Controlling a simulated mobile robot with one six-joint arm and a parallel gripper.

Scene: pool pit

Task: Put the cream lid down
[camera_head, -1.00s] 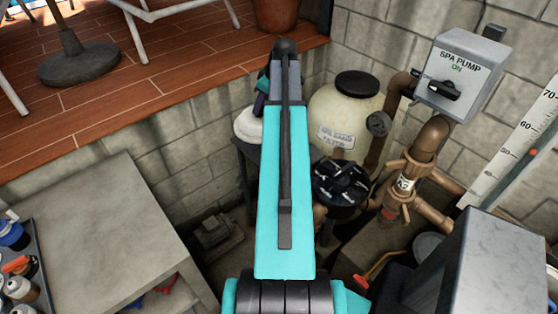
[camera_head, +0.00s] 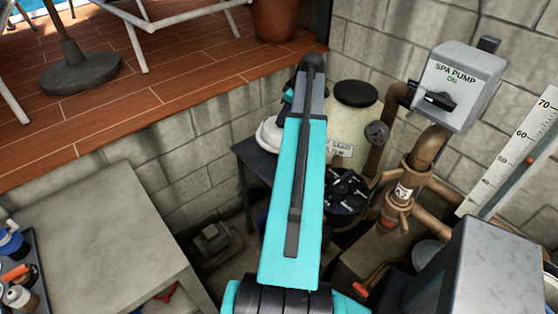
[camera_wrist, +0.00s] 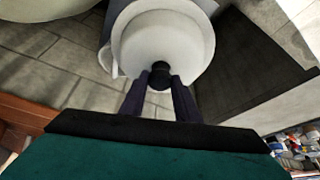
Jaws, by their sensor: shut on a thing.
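The cream lid (camera_wrist: 163,38) is a pale round disc with a small black knob. In the wrist view, my gripper (camera_wrist: 160,82) has its two dark fingers shut on that knob. A white round rim with a handle-like piece shows just beyond the lid's left edge; whether the lid touches it I cannot tell. In the head view, a white rounded thing (camera_head: 268,137) shows left of my arm over a dark table (camera_head: 249,156); my arm hides the rest, and my fingertips are hidden there.
The dark flat top (camera_wrist: 250,62) has bare room right of the lid in the wrist view. In the head view, a sand filter tank (camera_head: 352,122), brown pipes (camera_head: 425,150) and the spa pump box (camera_head: 462,80) stand to the right. A grey bench (camera_head: 95,240) is front left.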

